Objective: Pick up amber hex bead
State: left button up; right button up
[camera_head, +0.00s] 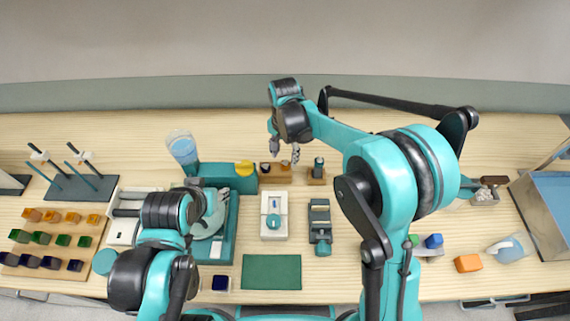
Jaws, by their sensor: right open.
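Several amber beads sit in a row on a board at the far left, one of them here (73,217); their hex shape is too small to confirm. Rows of green beads (63,240) and dark blue beads (52,263) lie in front of them. My right gripper (285,153) points down over the back middle of the table, open, just above a small wooden block (275,175). It is far to the right of the amber row. My left arm stands over the left middle, beside a teal machine; its fingers do not show clearly.
A white device (273,215), a grey vise (320,228) and a green mat (271,272) fill the middle. An orange block (468,263) lies at the right.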

aim_at(285, 160)
pick_arm(q)
jog(key=shift+f+b, duration=0.6)
jog(key=shift+f, duration=0.2)
pick_arm(e)
notch_tip(285, 160, down, 4)
jog(key=shift+w+f, duration=0.15)
grip_shut()
jog(key=shift+d, duration=0.1)
pick_arm(q)
jog(key=shift+r, duration=0.25)
pick_arm(e)
jog(key=shift+r, duration=0.55)
notch_tip(285, 160, up, 4)
jog(key=shift+d+f+p, duration=0.1)
jog(key=shift+d+p, duration=0.05)
jog(key=shift+p, duration=0.8)
pick_arm(q)
notch_tip(285, 160, up, 4)
jog(key=shift+f+p, duration=0.1)
jog(key=shift+p, duration=1.05)
pick_arm(e)
jog(key=s+d+r, duration=0.6)
jog(key=d, duration=0.3)
jog(key=shift+s+d+r, duration=0.15)
jog(key=shift+s, duration=0.2)
